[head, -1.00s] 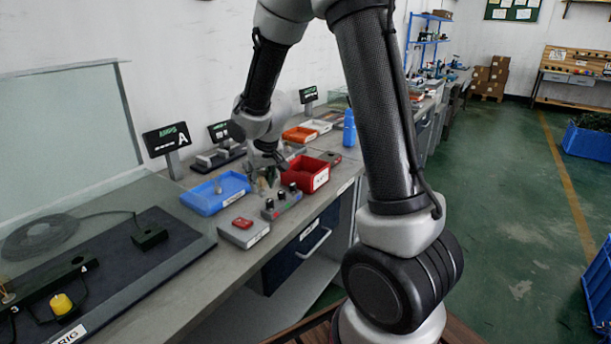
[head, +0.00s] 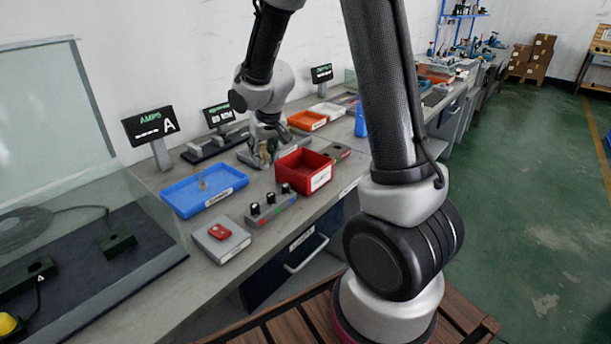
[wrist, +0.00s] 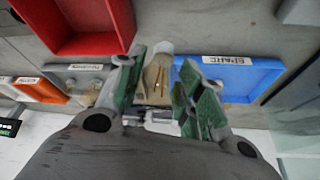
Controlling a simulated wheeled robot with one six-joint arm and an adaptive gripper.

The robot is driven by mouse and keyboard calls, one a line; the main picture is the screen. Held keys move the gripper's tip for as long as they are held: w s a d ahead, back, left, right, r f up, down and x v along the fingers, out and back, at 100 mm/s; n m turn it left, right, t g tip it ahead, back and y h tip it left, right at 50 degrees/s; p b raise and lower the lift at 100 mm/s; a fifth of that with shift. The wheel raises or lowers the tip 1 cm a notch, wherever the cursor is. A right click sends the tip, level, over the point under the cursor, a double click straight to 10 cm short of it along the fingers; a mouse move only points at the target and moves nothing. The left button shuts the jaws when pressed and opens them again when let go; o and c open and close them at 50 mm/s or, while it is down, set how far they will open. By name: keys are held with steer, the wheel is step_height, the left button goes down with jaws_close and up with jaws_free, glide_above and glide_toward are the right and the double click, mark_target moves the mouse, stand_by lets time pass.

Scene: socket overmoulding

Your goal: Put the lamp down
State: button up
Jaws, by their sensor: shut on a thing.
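My gripper (head: 264,158) is over the bench between the blue tray (head: 228,193) and the red bin (head: 318,182). In the wrist view, my gripper (wrist: 155,98) has its green-faced fingers around a small clear, tan-tinted lamp (wrist: 158,80) with thin gold wires inside. The lamp's pale end points away from the palm. The blue tray (wrist: 240,66) is to the right of the lamp there and the red bin (wrist: 88,22) to the left. Whether the lamp touches any surface cannot be told.
A grey tray (wrist: 75,68) with small clear items lies beside an orange tray (wrist: 38,90). A knobbed box (head: 271,208) and a red-buttoned box (head: 220,240) stand at the bench front. A small clear item (head: 202,184) is in the blue tray. Display stands line the back.

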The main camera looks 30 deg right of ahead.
steer(key=d+r+n+y, duration=0.1)
steer(key=d+r+n, duration=0.1)
steer(key=d, duration=1.1)
steer(key=shift+n, duration=0.3)
steer(key=f, duration=1)
steer(key=shift+w+d, duration=0.2)
steer(key=shift+d, duration=0.2)
steer(key=shift+f, duration=0.15)
steer(key=o, duration=0.9)
